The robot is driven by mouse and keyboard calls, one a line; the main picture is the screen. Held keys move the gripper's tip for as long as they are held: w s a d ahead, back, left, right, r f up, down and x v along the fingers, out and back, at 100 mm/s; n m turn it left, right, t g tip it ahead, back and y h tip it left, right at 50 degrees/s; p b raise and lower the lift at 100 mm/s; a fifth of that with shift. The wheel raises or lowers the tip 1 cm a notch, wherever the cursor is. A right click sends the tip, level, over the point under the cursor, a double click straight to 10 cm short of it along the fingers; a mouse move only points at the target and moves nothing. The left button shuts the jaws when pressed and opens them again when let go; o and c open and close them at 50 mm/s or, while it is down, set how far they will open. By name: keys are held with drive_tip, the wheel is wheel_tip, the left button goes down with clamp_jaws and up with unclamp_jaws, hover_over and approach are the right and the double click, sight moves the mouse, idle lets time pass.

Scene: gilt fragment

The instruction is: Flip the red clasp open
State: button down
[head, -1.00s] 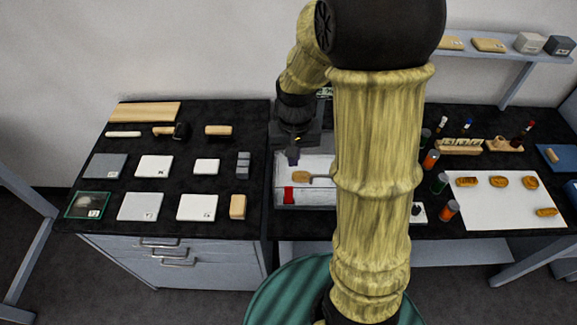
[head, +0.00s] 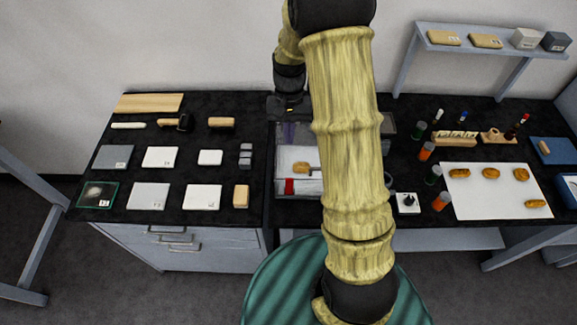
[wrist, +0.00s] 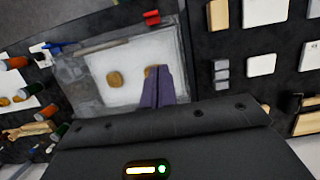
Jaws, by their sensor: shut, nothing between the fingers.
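The red clasp (head: 289,186) sits at the front left of a shallow grey case (head: 277,160) with a pale inside. In the wrist view the clasp (wrist: 152,18) shows at the case's top edge; whether it is open or shut is too small to tell. My gripper (head: 291,132) is over the back part of the case, apart from the clasp. In the wrist view my gripper's purple-grey fingers (wrist: 156,72) are shut and empty, over the pale inside. A tan object (head: 303,168) lies in the case. My arm hides the case's right part in the head view.
Left of the case lie pale and grey tiles (head: 203,197), brushes (head: 221,122) and a wooden block (head: 241,196). To the right stand several small bottles (head: 426,151) and a white sheet (head: 480,205) with tan pieces. A wall shelf (head: 490,48) is at the back right.

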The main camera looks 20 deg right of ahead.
sight(289, 178)
drive_tip(key=p+x, duration=0.2)
drive_tip(key=x, duration=0.5)
drive_tip(key=shift+s, duration=0.1)
drive_tip(key=s, duration=0.1)
drive_tip(key=s+a+p, duration=0.1)
drive_tip(key=s+p, duration=0.1)
drive_tip(key=shift+s+a+f, duration=0.15)
drive_tip(key=shift+s+f, duration=0.15)
drive_tip(key=shift+s, duration=0.1)
drive_tip(key=shift+f, duration=0.15)
